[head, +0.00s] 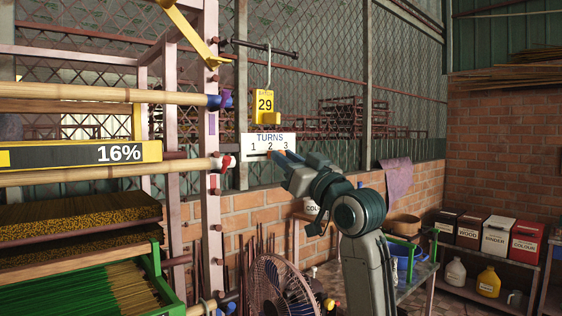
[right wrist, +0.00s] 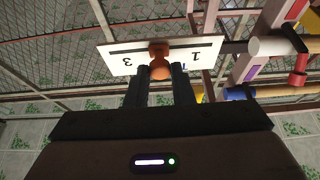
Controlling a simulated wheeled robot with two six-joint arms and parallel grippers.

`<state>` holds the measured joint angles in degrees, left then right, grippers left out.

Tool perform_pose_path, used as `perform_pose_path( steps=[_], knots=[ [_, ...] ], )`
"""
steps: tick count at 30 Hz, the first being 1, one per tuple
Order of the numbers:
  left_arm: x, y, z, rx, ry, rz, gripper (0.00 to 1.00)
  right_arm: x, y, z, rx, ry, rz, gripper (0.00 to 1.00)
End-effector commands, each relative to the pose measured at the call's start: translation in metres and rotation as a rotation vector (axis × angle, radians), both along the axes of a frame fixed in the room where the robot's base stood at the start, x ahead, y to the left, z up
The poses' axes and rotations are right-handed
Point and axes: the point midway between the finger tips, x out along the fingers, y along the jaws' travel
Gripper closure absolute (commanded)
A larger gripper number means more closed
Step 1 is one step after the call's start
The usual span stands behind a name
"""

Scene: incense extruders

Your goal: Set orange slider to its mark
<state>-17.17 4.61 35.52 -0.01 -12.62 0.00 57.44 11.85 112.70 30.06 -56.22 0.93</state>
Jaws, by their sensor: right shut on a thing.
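The white TURNS plate (head: 250,141) with the numbers 1, 2 and 3 hangs near the middle of the head view. It shows upside down in the right wrist view (right wrist: 121,60). The orange slider (right wrist: 159,70) sits in the plate's dark slot, between the 1 and the 3. The 2 is hidden there, so I cannot tell its exact place against the numbers. My right gripper (head: 283,156) reaches the plate from the lower right and is shut on the slider; its two dark fingers flank the knob in the right wrist view (right wrist: 164,78). My left gripper is not in view.
A yellow tag (head: 265,104) reading 29 hangs just above the plate. A pink post (head: 209,130) and wooden rollers (head: 110,94) stand to the left. A fan (head: 283,288) is below. Shelves with labelled boxes (head: 497,235) are at the right.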

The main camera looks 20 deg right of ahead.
Motion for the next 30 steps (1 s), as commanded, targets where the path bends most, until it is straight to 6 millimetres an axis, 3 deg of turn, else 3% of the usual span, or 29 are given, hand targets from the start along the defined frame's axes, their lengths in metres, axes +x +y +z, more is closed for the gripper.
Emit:
perform_pose_path(
  steps=[5,6,9,20,30],
  knots=[
    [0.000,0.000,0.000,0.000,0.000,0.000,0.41,0.000,0.000,0.000,0.001,0.001,0.000,1.00],
    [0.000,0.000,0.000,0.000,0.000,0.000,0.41,0.000,0.000,0.000,0.000,0.001,0.000,0.73],
    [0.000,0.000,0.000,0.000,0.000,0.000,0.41,0.000,0.000,0.000,0.000,0.001,0.000,0.58],
    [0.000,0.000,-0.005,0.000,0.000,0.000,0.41,-0.006,-0.003,-0.005,-0.001,0.000,-0.002,0.58],
    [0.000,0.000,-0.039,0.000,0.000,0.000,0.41,-0.062,-0.024,-0.033,-0.004,-0.001,-0.005,0.58]
  ],
)
